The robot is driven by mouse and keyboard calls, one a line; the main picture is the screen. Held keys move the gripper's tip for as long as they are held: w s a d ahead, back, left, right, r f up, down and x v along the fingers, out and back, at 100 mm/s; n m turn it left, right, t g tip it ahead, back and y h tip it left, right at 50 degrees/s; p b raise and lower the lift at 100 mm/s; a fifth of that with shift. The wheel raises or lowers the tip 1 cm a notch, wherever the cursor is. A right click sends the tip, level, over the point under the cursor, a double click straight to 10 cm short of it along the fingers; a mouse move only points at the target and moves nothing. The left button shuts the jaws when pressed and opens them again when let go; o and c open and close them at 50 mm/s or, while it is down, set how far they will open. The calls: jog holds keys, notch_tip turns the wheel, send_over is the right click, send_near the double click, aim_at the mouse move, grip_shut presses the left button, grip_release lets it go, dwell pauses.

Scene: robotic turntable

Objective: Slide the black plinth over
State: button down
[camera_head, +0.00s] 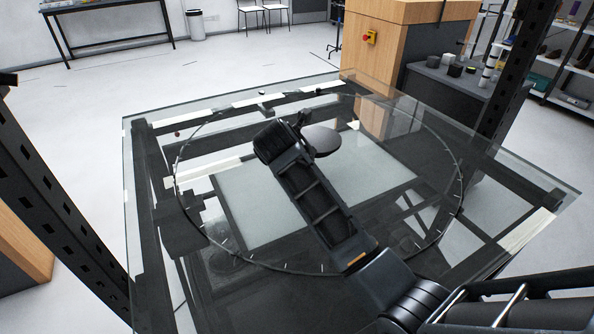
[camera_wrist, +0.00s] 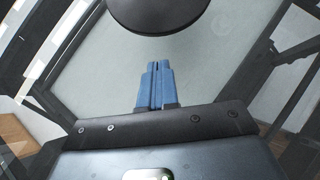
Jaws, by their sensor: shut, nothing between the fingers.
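The black plinth (camera_head: 322,139) is a low round disc on the glass turntable (camera_head: 420,187). It lies just right of the end of my arm in the head view, partly hidden by it. In the wrist view the plinth (camera_wrist: 158,12) is at the top middle, cut off by the frame edge. My gripper (camera_wrist: 157,66) has blue fingers, shut together with nothing between them. The fingertips point toward the plinth's near edge, with a visible gap between them in the picture. In the head view the fingers are hidden behind my wrist.
Dark frame beams run under the glass. A wooden cabinet (camera_head: 385,45) with a red button stands behind the table, and a dark side unit (camera_head: 455,88) holds several small objects. Glass around the plinth looks clear.

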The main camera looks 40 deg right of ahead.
aim_at(317, 143)
jog(key=shift+w+d+b, duration=0.35)
jog(key=shift+d+b, duration=0.25)
jog(key=shift+d, duration=0.05)
jog(key=shift+w+d+b, duration=0.35)
jog(key=shift+d+b, duration=0.25)
jog(key=shift+w+d, duration=0.1)
jog(key=shift+d, duration=0.05)
jog(key=shift+r, duration=0.1)
